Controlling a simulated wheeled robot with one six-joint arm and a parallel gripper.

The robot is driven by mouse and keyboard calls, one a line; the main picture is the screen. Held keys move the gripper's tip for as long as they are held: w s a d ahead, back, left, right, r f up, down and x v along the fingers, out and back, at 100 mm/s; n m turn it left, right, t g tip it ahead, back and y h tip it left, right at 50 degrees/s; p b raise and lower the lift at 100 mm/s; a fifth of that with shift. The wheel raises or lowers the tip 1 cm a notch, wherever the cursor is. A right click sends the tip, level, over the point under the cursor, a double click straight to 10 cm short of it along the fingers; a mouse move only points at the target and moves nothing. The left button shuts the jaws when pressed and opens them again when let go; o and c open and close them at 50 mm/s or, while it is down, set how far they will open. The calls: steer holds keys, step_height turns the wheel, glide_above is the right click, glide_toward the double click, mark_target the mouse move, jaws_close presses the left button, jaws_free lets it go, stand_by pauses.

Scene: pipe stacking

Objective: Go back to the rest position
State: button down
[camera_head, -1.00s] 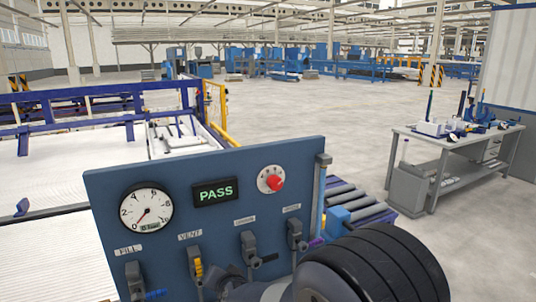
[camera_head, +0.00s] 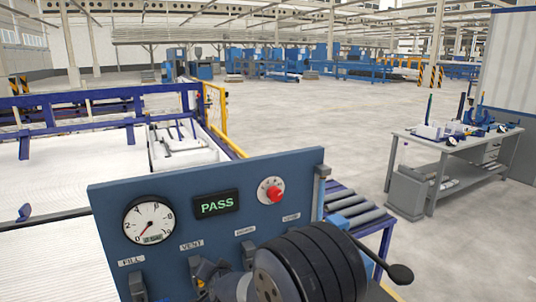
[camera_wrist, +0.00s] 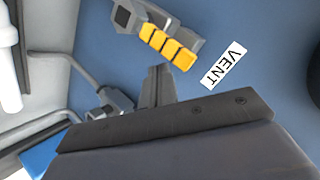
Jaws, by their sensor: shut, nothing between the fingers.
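My gripper (camera_wrist: 157,86) is shut and empty in the wrist view, its fingers pointing at the blue test panel. In the head view my arm crosses the lower part of the panel (camera_head: 110,225), with the wrist in front of the valves. The vent valve's yellow handle (camera_wrist: 168,48) is just beyond the fingertips in the wrist view, apparently apart from them. The panel also carries a round gauge (camera_head: 148,220), a green PASS display (camera_head: 216,204) and a red knob (camera_head: 270,190).
A roller conveyor (camera_head: 362,212) runs right behind the panel. A grey workbench (camera_head: 450,150) with tools stands at the right. A white bed with blue rails (camera_head: 90,105) lies at the left. Open floor (camera_head: 330,120) lies beyond.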

steer(key=shift+a, duration=0.1)
steer(key=shift+f, duration=0.1)
stand_by(0.3)
steer(key=s+d+r+b, duration=0.2)
steer(key=s+d, duration=0.2)
steer(key=d, duration=0.1)
steer(key=shift+s+r+b, duration=0.35)
steer(key=shift+b, duration=0.05)
stand_by(1.6)
